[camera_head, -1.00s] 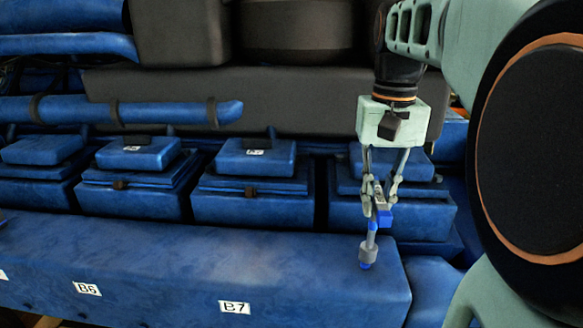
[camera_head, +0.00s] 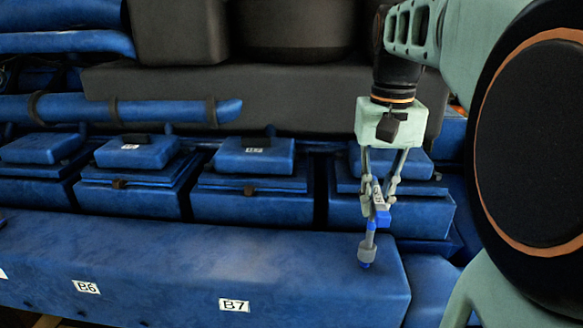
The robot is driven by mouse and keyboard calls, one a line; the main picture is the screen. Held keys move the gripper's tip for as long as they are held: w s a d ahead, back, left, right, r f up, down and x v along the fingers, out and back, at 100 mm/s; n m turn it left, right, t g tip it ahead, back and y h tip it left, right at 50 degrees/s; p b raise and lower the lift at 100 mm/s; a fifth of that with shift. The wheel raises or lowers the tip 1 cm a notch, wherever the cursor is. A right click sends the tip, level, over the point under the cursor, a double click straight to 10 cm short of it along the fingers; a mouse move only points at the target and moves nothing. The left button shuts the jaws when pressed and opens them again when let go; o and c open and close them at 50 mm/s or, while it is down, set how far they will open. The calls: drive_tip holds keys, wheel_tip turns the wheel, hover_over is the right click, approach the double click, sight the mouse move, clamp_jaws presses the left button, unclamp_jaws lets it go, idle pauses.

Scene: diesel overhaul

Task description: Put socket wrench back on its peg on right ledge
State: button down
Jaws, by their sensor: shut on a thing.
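The socket wrench (camera_head: 369,245) has a grey shaft and socket with blue parts, and it hangs roughly upright. My gripper (camera_head: 379,196) points down and is shut on the wrench's upper end. The wrench's lower end, with a blue tip, is over the right end of the blue ledge (camera_head: 300,255); I cannot tell whether it touches the ledge or a peg. No separate peg can be made out; it may be hidden by the wrench.
Several blue cylinder covers (camera_head: 255,155) stand in a row behind the ledge, close behind my gripper. A blue pipe (camera_head: 130,110) and a dark grey housing (camera_head: 270,95) are above them. Labels B6 (camera_head: 87,287) and B7 (camera_head: 234,305) mark the ledge's front. The ledge top left of the wrench is clear.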

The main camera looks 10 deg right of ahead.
drive_tip(key=shift+f, duration=0.15)
drive_tip(key=shift+f+b, duration=0.75)
drive_tip(key=shift+f, duration=0.2)
drive_tip(key=c, duration=1.8)
unclamp_jaws()
drive_tip(key=shift+r, duration=0.1)
drive_tip(key=shift+c, duration=0.2)
drive_tip(key=shift+o, duration=0.5)
drive_tip(key=o, duration=0.5)
wheel_tip(320, 180, up, 5)
drive_tip(key=p, duration=0.5)
drive_tip(key=shift+r, duration=2)
